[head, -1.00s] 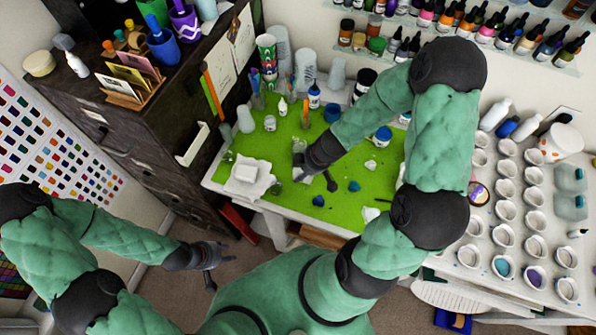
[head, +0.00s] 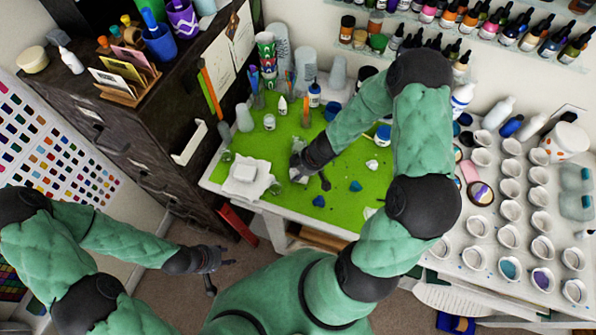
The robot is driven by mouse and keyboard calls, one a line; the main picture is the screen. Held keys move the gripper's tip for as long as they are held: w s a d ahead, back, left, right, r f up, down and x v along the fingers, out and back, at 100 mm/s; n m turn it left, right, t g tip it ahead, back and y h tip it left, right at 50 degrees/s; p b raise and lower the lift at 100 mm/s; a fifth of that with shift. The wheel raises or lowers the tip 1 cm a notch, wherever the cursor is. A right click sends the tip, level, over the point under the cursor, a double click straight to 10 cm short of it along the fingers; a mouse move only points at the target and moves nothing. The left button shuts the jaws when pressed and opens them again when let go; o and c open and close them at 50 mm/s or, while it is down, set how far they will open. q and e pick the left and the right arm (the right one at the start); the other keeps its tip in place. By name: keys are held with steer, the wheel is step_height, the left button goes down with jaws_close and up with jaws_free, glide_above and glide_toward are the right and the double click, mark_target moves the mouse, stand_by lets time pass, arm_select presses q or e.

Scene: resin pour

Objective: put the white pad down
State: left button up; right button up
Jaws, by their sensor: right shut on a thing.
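My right gripper (head: 299,166) is low over the green mat (head: 345,180) on the table, right of the white cloth. It is shut on a small pale thing (head: 298,146) that looks like the white pad. The fingers hide most of it, and I cannot tell whether it touches the mat. My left gripper (head: 221,275) is open and empty, in front of the table and over the floor.
A clear cup (head: 245,118), small bottles and jars stand at the back of the mat. Blue pieces (head: 355,186) lie right of my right gripper. Several small white cups (head: 508,236) fill the right-hand table. A dark cabinet (head: 130,120) stands at the left.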

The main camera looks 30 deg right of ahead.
steer(key=shift+f, duration=0.1)
steer(key=shift+f+b, duration=0.2)
steer(key=shift+b, duration=0.15)
steer(key=o, duration=0.8)
steer(key=shift+s, duration=0.1)
steer(key=shift+o, duration=0.2)
steer(key=shift+r, duration=0.1)
steer(key=shift+r+p, duration=0.5)
steer(key=shift+p, duration=0.1)
steer(key=p+v, duration=0.5)
steer(key=v, duration=0.6)
steer(key=shift+r+p, duration=0.2)
steer(key=shift+p, duration=0.15)
